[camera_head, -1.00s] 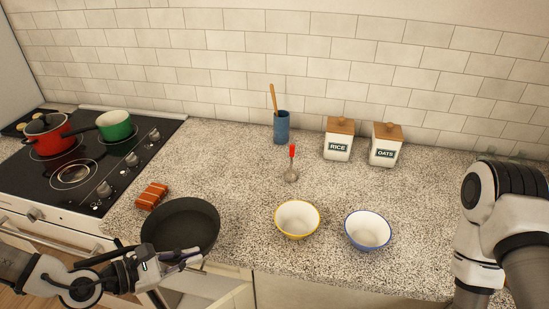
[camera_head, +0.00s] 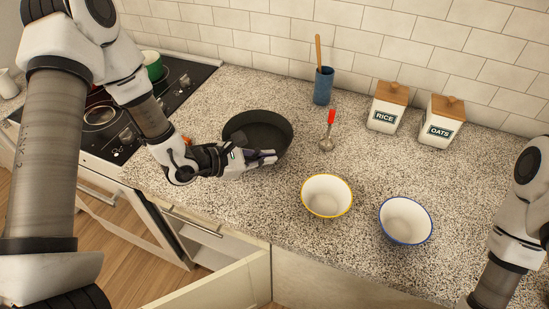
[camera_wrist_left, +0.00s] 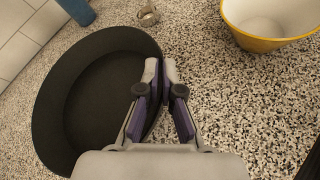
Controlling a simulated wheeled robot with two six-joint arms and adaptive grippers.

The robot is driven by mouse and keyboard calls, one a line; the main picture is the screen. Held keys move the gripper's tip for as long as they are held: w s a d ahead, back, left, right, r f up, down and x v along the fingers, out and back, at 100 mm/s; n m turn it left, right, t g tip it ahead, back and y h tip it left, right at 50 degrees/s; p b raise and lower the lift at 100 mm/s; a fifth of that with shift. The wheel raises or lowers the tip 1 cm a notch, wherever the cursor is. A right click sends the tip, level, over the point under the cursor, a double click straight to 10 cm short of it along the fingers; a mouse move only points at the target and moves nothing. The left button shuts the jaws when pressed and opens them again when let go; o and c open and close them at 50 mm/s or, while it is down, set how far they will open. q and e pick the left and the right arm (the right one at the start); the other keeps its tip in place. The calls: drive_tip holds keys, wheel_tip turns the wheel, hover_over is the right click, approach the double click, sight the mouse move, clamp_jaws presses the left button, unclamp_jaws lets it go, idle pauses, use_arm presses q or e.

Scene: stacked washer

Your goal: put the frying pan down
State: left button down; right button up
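The dark frying pan (camera_head: 258,128) is over the stone counter (camera_head: 330,258), left of the ladle. It looks level. I cannot tell whether its base rests fully on the counter. My left gripper (camera_head: 272,157) is at the pan's near right edge. In the left wrist view, the fingers (camera_wrist_left: 160,68) are nearly together with the rim of the pan (camera_wrist_left: 90,100) between them. No pan handle shows. My right gripper is out of view; only part of the right arm shows at the right edge.
A ladle with a red handle (camera_head: 329,132) lies right of the pan. A yellow-rimmed bowl (camera_head: 327,195) and a blue-rimmed bowl (camera_head: 405,219) stand nearer the front. A blue utensil holder (camera_head: 323,86), RICE canister (camera_head: 388,107) and OATS canister (camera_head: 442,122) stand behind. A drawer below is open.

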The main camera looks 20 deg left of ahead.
use_arm(q)
drive_tip(key=shift+w+d+p, duration=0.15)
drive_tip(key=shift+w+d, duration=0.2)
drive_tip(key=shift+w, duration=0.25)
drive_tip(key=shift+w+d+p, duration=0.15)
drive_tip(key=shift+w+d, duration=0.15)
drive_tip(key=shift+w, duration=0.3)
drive_tip(key=f+p, duration=0.1)
drive_tip(key=f, duration=0.2)
drive_tip(key=shift+w+a+f, duration=0.1)
drive_tip(key=shift+w+f, duration=0.1)
drive_tip(key=shift+f, duration=0.15)
drive_tip(key=shift+f, duration=0.1)
drive_tip(key=c, duration=1.3)
unclamp_jaws()
